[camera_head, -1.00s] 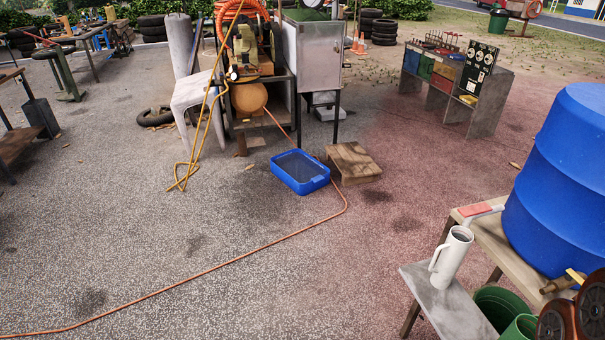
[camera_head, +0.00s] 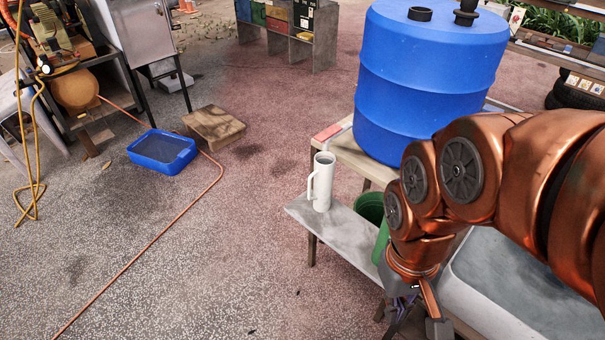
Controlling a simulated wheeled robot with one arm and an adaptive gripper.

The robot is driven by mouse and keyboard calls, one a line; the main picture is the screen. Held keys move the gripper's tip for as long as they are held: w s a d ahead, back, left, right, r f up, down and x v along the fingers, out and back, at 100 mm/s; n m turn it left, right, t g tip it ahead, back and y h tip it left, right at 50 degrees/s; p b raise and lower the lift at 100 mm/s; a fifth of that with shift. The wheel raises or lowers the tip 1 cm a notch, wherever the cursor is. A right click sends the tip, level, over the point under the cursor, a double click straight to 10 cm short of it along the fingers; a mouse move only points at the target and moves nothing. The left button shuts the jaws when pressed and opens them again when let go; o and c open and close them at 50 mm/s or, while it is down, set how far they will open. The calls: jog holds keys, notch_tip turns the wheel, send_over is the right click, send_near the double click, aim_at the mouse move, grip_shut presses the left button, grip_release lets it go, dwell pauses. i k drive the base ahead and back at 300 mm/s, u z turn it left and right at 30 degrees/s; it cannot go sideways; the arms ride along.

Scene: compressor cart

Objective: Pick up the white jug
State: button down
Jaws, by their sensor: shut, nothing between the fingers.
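The white jug (camera_head: 322,183) stands upright on the grey ledge (camera_head: 318,222) at the front of a wooden stand. It is tall, with a dark opening on top and its handle toward the left. My gripper (camera_head: 418,328) is at the bottom right, pointing down, below and to the right of the jug and well apart from it. Its fingers are small and partly cut off by the lower picture edge. It is shut and holds nothing.
A big blue barrel (camera_head: 425,85) stands on the wooden stand (camera_head: 360,162) behind the jug. A green bucket (camera_head: 370,207) is just right of the jug, partly hidden by my arm. A blue tub (camera_head: 162,151) and a wooden step (camera_head: 214,126) are on the ground to the left.

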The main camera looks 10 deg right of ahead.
aim_at(323, 173)
jog(key=k, duration=1.15)
jog(key=u, duration=0.95)
jog(key=i, duration=1.45)
jog(key=z, duration=0.7)
